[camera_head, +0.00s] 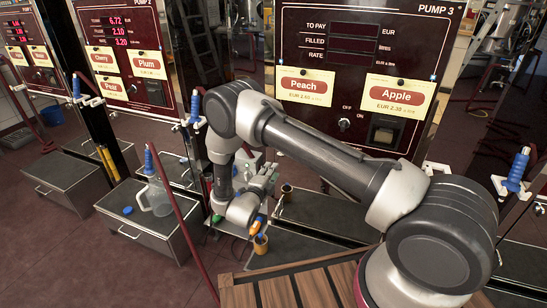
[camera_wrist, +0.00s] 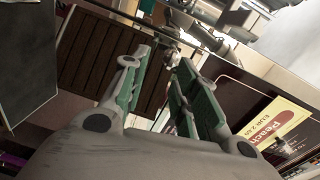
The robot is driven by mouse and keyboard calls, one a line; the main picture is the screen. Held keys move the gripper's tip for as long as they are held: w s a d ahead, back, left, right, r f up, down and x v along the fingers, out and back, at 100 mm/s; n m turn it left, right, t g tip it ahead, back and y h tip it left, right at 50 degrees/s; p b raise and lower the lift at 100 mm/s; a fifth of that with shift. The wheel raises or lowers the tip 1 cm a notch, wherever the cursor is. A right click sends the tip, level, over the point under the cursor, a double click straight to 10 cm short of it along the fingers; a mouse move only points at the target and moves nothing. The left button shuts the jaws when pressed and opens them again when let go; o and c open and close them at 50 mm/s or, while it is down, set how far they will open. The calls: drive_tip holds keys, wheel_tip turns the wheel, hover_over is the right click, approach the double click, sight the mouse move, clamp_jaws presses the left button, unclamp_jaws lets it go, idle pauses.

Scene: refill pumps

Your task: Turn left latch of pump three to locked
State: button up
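Pump three (camera_head: 352,65) stands at the back centre in the head view, with dark displays and Peach and Apple labels. My gripper (camera_head: 268,178) is low in front of it, below the Peach label, partly hidden by my arm. In the wrist view my gripper (camera_wrist: 160,75) is open, its green-padded fingers apart and nothing visibly held. A small metal fitting (camera_wrist: 171,57) shows beyond the fingertips; I cannot tell whether it is the left latch. The Peach label (camera_wrist: 272,125) is at the right there. My arm covers the pump's lower left, so the left latch is not clearly seen.
A blue-handled nozzle (camera_head: 195,108) hangs left of pump three, another (camera_head: 517,168) right. A clear jug (camera_head: 158,195) stands on a metal drawer box (camera_head: 150,235). A small cup (camera_head: 261,243) stands below my gripper. A slatted wooden top (camera_head: 290,288) is in front. Floor is clear at lower left.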

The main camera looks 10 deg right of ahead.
drive_tip(key=w+d+r+m, duration=0.1)
drive_tip(key=w+d, duration=0.3)
drive_tip(key=w, duration=0.2)
drive_tip(key=shift+w+d+r+t+h, duration=0.15)
drive_tip(key=shift+d+r+t+h, duration=0.15)
drive_tip(key=shift+d, duration=0.05)
clamp_jaws()
